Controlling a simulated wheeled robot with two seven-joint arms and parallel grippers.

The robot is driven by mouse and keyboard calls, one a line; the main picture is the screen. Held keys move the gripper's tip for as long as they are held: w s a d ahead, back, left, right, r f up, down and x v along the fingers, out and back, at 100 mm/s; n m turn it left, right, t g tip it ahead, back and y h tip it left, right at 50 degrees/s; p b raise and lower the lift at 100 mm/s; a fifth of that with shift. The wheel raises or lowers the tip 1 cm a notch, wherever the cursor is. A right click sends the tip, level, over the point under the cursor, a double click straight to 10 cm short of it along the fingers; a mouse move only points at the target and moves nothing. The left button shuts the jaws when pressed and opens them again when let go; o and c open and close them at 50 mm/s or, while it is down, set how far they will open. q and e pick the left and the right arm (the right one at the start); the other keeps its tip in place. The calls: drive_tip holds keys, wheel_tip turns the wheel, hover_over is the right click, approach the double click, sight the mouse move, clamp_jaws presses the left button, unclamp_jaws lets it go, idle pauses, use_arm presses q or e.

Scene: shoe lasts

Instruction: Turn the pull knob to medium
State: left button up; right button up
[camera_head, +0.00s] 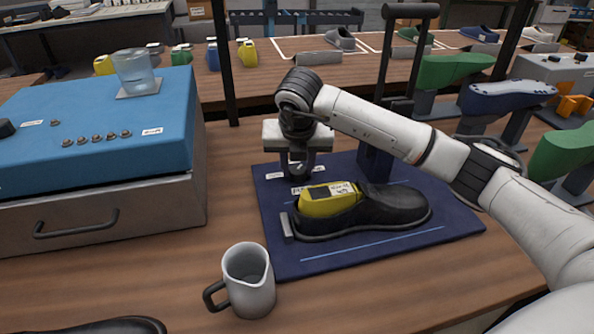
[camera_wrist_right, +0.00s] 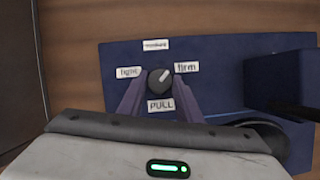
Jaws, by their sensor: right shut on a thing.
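The dark round pull knob (camera_wrist_right: 160,79) sits on the blue base plate (camera_wrist_right: 220,60) in the right wrist view. Its pale pointer line tilts to the upper right. Labels surround it: "light" (camera_wrist_right: 130,72) at left, one too small to read clearly (camera_wrist_right: 156,45) above, "firm" (camera_wrist_right: 187,67) at right and "PULL" (camera_wrist_right: 160,105) below. My right gripper (camera_wrist_right: 160,92) has its fingers on both sides of the knob and is shut on it. In the head view my right gripper (camera_head: 300,172) reaches down behind the shoe and hides the knob. My left gripper is not in view.
A black shoe (camera_head: 395,207) with a yellow last (camera_head: 328,199) lies on the plate just in front of my gripper. A blue-topped drawer unit (camera_head: 120,210) is at left. Green and blue lasts stand at right.

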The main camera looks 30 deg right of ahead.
drive_tip(key=n+b, duration=0.1)
drive_tip(key=n, duration=0.1)
drive_tip(key=n+y+b, duration=0.1)
drive_tip(key=n, duration=0.1)
drive_tip(key=shift+d+f+n+t+y, duration=0.2)
drive_tip(key=shift+n+t+y, duration=0.1)
drive_tip(key=shift+t, duration=0.1)
drive_tip(key=shift+d+r+n+y+b, duration=0.15)
drive_tip(key=shift+n+y+b, duration=0.6)
drive_tip(key=shift+n, duration=1.15)
drive_tip(key=o, duration=1)
drive_tip(key=shift+o, duration=0.2)
drive_tip(key=shift+r, duration=0.1)
drive_tip(key=v, duration=1)
drive_tip(key=shift+r, duration=0.1)
